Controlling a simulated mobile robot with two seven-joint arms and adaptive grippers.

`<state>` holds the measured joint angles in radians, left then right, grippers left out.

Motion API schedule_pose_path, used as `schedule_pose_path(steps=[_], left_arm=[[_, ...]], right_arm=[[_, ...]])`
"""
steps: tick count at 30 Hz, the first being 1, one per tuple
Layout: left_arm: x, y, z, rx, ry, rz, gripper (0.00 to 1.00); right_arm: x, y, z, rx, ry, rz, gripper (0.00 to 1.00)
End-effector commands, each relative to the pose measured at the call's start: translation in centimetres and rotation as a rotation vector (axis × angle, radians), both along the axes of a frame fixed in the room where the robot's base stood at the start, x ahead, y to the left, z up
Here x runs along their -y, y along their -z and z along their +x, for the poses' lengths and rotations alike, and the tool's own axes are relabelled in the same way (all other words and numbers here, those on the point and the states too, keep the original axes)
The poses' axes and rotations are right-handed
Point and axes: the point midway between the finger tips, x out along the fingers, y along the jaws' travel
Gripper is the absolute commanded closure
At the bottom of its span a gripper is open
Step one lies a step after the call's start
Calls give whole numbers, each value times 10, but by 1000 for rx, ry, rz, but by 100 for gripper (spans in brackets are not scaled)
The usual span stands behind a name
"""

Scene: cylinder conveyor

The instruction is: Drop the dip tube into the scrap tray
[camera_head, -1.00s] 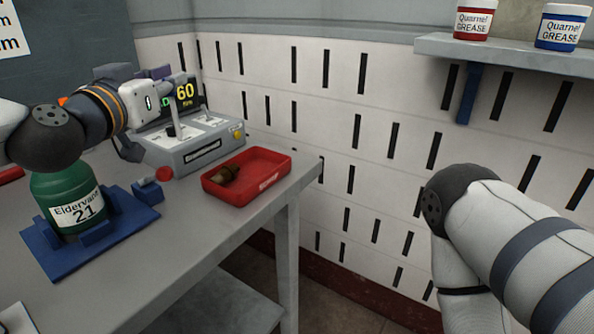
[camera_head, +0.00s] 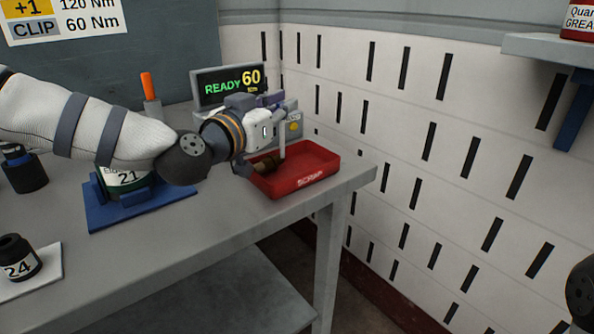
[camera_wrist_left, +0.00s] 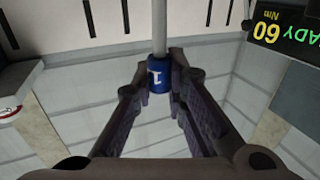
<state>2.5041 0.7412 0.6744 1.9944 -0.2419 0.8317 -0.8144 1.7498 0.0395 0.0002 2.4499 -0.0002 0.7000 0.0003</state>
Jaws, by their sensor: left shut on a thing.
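The dip tube (camera_head: 282,147) is a thin grey rod hanging about upright from my left gripper (camera_head: 281,106). Its lower end shows against the red scrap tray (camera_head: 318,180); whether it touches the tray floor I cannot tell. In the left wrist view my left gripper (camera_wrist_left: 159,80) is shut on a blue collar (camera_wrist_left: 159,74) marked 1, with the grey dip tube (camera_wrist_left: 160,28) running out from it. The tray, marked SCRAP, sits at the table's right corner with a brown piece (camera_head: 268,164) inside.
A display reading READY 60 (camera_head: 228,86) stands behind my left gripper. A green bottle marked 21 (camera_head: 122,181) sits in a blue holder (camera_head: 140,209), partly behind my left arm. A small black bottle marked 24 (camera_head: 18,258) is at the front left. The table front (camera_head: 190,255) is clear.

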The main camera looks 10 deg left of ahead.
Motion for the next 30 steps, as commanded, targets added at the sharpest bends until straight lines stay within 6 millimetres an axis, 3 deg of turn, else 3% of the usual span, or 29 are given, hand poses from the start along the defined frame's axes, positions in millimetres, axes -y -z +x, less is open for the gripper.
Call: schedule_pose_path(steps=[1,2,11,12,14,24,26,30], left_arm=[[0,21,2,-17,1,-1,100],[0,23,2,-16,1,-1,100],[0,18,0,2,0,-1,100],[0,18,0,1,0,0,78],[0,18,0,1,0,0,64],[-1,19,-4,0,1,0,64],[-4,19,-13,-1,1,0,64],[-14,17,-49,1,0,-2,64]], right_arm=[[0,9,-9,-31,0,-1,60],[0,11,-11,-38,0,0,60],[0,12,-11,-39,-1,0,60],[0,11,-11,-39,-1,0,60],[0,11,-11,-38,-1,0,60],[0,11,-11,-38,-2,-1,60],[0,11,-11,-38,-2,-1,60],[0,11,-11,-38,-2,-1,60]])
